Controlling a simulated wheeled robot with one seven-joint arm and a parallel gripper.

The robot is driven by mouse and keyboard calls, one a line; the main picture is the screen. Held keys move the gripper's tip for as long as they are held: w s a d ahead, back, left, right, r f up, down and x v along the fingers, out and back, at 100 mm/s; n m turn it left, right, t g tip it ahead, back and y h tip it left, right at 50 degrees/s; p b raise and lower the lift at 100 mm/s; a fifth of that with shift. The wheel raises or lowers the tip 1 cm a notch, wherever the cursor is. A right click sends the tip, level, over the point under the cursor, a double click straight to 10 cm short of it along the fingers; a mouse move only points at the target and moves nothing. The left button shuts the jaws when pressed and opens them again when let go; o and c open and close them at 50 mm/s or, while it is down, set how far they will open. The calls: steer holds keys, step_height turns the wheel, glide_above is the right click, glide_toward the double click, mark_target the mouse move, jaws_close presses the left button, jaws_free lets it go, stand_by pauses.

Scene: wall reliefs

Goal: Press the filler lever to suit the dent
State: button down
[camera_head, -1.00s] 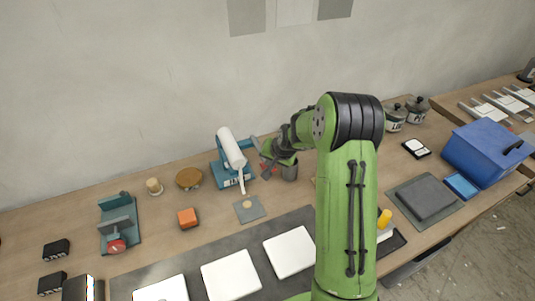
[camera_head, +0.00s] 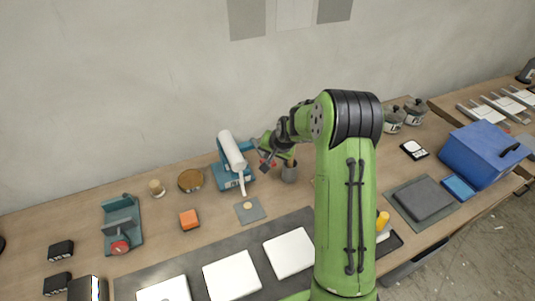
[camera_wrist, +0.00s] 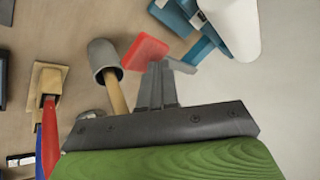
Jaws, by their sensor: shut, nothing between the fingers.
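The filler dispenser (camera_head: 232,182) is a teal stand with a tilted white cartridge (camera_head: 231,150) and a thin nozzle pointing down. Its lever has a red end (camera_wrist: 145,52), seen beside my fingertips in the wrist view, with the teal arm behind them. My gripper (camera_head: 265,167) is shut and empty, at the right of the dispenser. Its grey fingers (camera_wrist: 157,85) overlap the lever in the wrist view; I cannot tell whether they touch it. A small pale dab (camera_head: 248,205) lies on the grey square plate (camera_head: 256,214) under the nozzle. I cannot make out a dent on the white panels (camera_head: 232,276).
An orange block (camera_head: 189,219), a brown round dish (camera_head: 190,180) and a teal clamp-like fixture (camera_head: 122,226) lie left. A blue bin (camera_head: 480,153) stands right.

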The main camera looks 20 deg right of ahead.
steer(key=shift+w+r+p, duration=0.2)
steer(key=shift+r+p, duration=0.25)
steer(key=shift+r, duration=0.3)
steer(key=shift+w+r+p, duration=0.2)
steer(key=shift+r+p, duration=0.2)
steer(key=shift+r, duration=0.35)
steer(key=shift+r, duration=0.1)
steer(key=r+p, duration=0.1)
steer(key=r, duration=0.1)
steer(key=w+r+p, duration=0.1)
steer(key=r+p, duration=0.1)
steer(key=shift+w+r, duration=0.15)
steer(key=shift+r, duration=0.2)
